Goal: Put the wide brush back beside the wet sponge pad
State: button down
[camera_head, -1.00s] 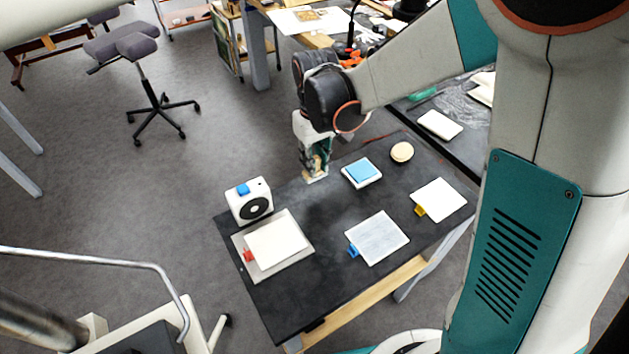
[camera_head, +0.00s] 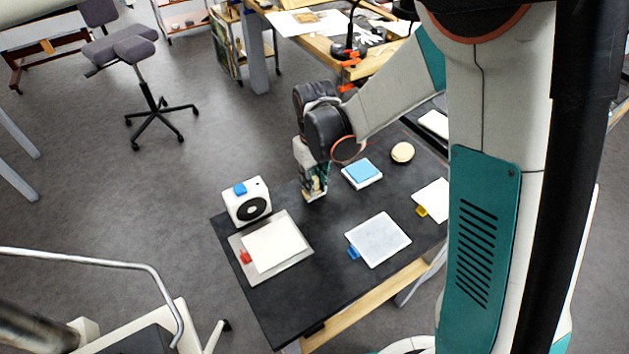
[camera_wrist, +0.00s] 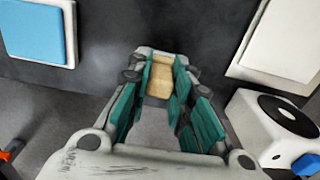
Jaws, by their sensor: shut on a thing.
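The wet sponge pad (camera_head: 362,171) is a blue square in a white tray, right of my gripper on the dark table. It also shows at the upper left of the wrist view (camera_wrist: 35,30). My gripper (camera_head: 314,187) points down at the table's far edge, between the sponge pad and a white box with a black disc. In the wrist view my gripper (camera_wrist: 160,88) is shut on the wide brush (camera_wrist: 160,78), a pale wooden piece between the fingers. Most of the brush is hidden by the fingers. I cannot tell whether it touches the table.
The white box (camera_head: 247,201) stands to the left. A grey board with a white sheet (camera_head: 273,246) lies in front of it. A pale plate with a blue tab (camera_head: 378,239), a round tan object (camera_head: 402,152) and a white card with a yellow tab (camera_head: 432,198) lie to the right.

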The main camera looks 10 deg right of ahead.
aim_at(315, 178)
jog(key=c, duration=1.4)
grip_release()
jog(key=shift+f, duration=0.1)
jog(key=shift+c, duration=0.2)
notch_tip(315, 178, up, 12)
jog(key=p, duration=0.4)
jog(key=s+d+r+m+t, duration=0.2)
jog(key=s+d+r, duration=0.3)
jog(key=s, duration=0.3)
jog(key=s+d+r+m+t, duration=0.2)
jog(key=s+d+r+t, duration=0.3)
jog(key=s, duration=0.4)
jog(key=shift+s+d+r+m, duration=0.15)
jog(key=shift+d+r+m, duration=0.25)
jog(key=shift+r, duration=0.3)
